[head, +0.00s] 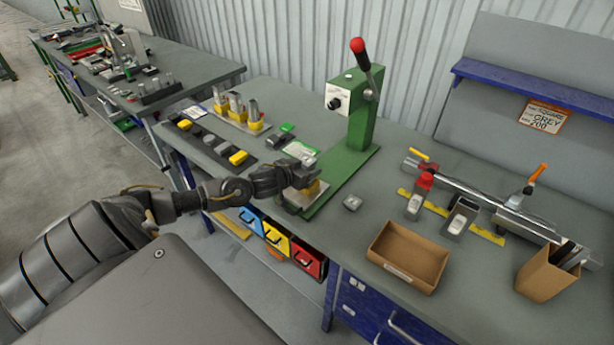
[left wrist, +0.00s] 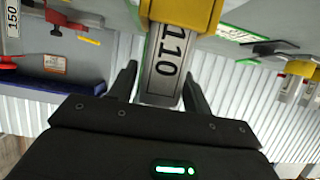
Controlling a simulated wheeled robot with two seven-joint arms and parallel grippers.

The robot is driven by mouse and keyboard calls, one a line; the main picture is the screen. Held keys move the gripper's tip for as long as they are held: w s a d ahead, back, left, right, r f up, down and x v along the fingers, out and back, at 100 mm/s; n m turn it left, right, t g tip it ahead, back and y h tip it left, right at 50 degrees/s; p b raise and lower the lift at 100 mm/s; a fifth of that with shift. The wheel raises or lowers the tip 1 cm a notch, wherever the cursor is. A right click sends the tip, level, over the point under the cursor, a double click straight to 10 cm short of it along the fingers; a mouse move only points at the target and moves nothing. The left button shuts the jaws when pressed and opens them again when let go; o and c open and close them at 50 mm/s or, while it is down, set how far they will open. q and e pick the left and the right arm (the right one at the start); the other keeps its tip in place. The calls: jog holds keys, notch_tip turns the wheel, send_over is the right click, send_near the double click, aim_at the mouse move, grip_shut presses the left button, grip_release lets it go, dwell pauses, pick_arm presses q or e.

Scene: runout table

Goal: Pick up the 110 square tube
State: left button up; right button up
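The square tube marked 110 (left wrist: 165,68) is a grey metal piece seated in a yellow holder (left wrist: 185,12). In the left wrist view it lies between the two fingers of my left gripper (left wrist: 160,75). The fingers are apart, with a visible gap between the left finger and the tube; the right finger is close to its side. In the head view my left gripper (head: 304,178) is at the yellow holder on the green press base, and hides most of the tube. My right gripper is not in view.
A green lever press (head: 352,125) with a red knob stands just behind the left gripper. Several yellow holders with tubes (head: 237,106) stand to the left. A cardboard tray (head: 408,257) and a clamped long tube (head: 470,190) are to the right. A small grey block (head: 352,203) lies between.

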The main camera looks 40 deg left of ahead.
aim_at(305, 161)
pick_arm(q)
jog(key=c, duration=0.8)
jog(key=shift+w+r, duration=0.1)
jog(key=shift+r+b, duration=0.35)
jog(key=shift+r, duration=0.2)
jog(key=shift+r+b, duration=0.4)
jog(key=shift+r, duration=0.55)
jog(key=shift+s+d+r+b, duration=0.1)
jog(key=shift+s+d+r, duration=0.4)
jog(key=shift+s+r, duration=1.5)
jog(key=shift+s+d+r+b, duration=0.15)
jog(key=shift+s+d+r, duration=0.4)
jog(key=shift+s+r, duration=1.4)
jog(key=shift+s+d+r+b, duration=0.1)
jog(key=shift+s+d+r, duration=0.65)
jog(key=shift+s, duration=2.2)
jog(key=shift+a+r, duration=0.25)
